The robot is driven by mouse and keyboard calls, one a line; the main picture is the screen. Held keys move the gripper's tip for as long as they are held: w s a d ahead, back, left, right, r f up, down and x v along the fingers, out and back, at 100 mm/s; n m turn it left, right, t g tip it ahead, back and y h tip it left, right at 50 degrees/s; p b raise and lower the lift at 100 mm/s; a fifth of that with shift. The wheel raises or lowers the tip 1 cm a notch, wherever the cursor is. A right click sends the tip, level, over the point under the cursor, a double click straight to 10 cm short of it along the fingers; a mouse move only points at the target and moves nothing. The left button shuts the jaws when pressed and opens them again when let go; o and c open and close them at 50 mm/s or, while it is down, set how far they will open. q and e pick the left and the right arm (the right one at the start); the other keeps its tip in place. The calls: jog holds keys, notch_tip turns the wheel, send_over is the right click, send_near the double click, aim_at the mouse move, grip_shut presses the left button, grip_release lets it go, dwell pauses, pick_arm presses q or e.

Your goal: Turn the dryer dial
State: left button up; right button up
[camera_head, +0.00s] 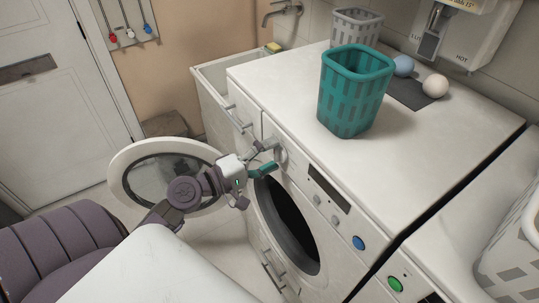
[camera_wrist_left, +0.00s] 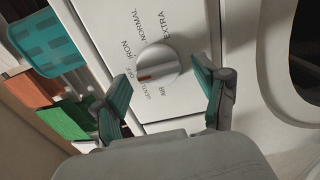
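The dial (camera_wrist_left: 158,66) is a round silver knob on a white panel in the left wrist view. Its red mark points to the lower left, near the OFF and GENTLE labels. Around it are also IRON, NORMAL, EXTRA and AIR. My left gripper (camera_wrist_left: 164,84) is open, with one teal finger on each side of the dial in that view; contact cannot be told. In the head view the left gripper (camera_head: 265,159) is at the front panel of the white machine (camera_head: 325,170), and the dial (camera_head: 282,153) is partly hidden behind it. My right gripper is not in view.
The machine's round door (camera_head: 122,165) stands open to the left, beside my left arm. A teal basket (camera_head: 352,92), a grey basket (camera_head: 357,27) and two balls are on top. A second white machine (camera_head: 450,240) stands at right, with a laundry basket (camera_head: 512,250).

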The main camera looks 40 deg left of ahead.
pick_arm(q)
jog(key=v, duration=1.2)
dwell(0.4)
notch_tip(320, 180, down, 33)
jog(key=s+m+g+y, duration=0.1)
jog(key=s+g+y, duration=0.2)
jog(key=g+y, duration=0.3)
jog(key=s+d+f+m+g, duration=0.4)
jog(key=s+f, duration=0.4)
jog(key=f, duration=0.3)
jog(key=s+d+f+m+g, duration=0.4)
jog(key=s+f+m, duration=0.2)
jog(key=s+f, duration=0.3)
jog(key=b+x, duration=0.1)
jog(key=x, duration=0.2)
jog(key=shift+s+d+f, duration=0.15)
jog(key=shift+s+f, duration=0.05)
jog(key=shift+s, duration=0.2)
jog(key=s+f+m, duration=0.1)
jog(key=s, duration=0.1)
jog(key=s+d+f+m+g, duration=0.1)
jog(key=s+m, duration=0.1)
jog(key=s+f+m+y, duration=0.1)
jog(key=s+m, duration=0.1)
jog(key=shift+s+d+f+g, duration=0.1)
jog(key=shift+s+d+g, duration=0.1)
jog(key=shift+g, duration=0.1)
